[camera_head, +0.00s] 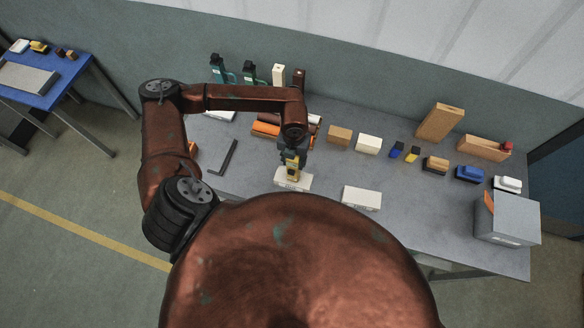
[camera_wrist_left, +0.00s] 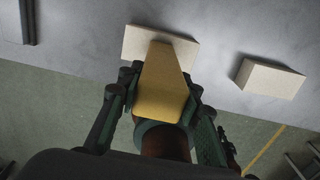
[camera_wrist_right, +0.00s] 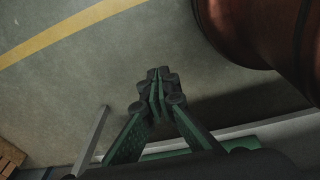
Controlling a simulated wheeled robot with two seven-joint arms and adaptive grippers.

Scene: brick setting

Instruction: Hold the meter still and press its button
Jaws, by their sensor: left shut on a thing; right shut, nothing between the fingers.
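The yellow meter (camera_head: 292,169) is in my left gripper (camera_head: 291,154), above or on a cream block (camera_head: 300,184) near the table's front edge. In the left wrist view the meter (camera_wrist_left: 163,88) shows as a yellow tapered body between the two fingers of my left gripper (camera_wrist_left: 160,92), which are shut on it. The cream block (camera_wrist_left: 135,42) lies behind it there. I cannot tell whether the meter touches the block. Its button cannot be made out. My right gripper (camera_wrist_right: 157,78) is shut and empty over the floor, away from the meter; the head view does not show it.
A second cream block (camera_head: 361,198) lies to the right on the grey table (camera_head: 320,215). A dark angled bar (camera_head: 222,158) lies left. Several blocks and tools line the table's back. A grey box (camera_head: 507,220) stands at the right end. Bare table surrounds the second block.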

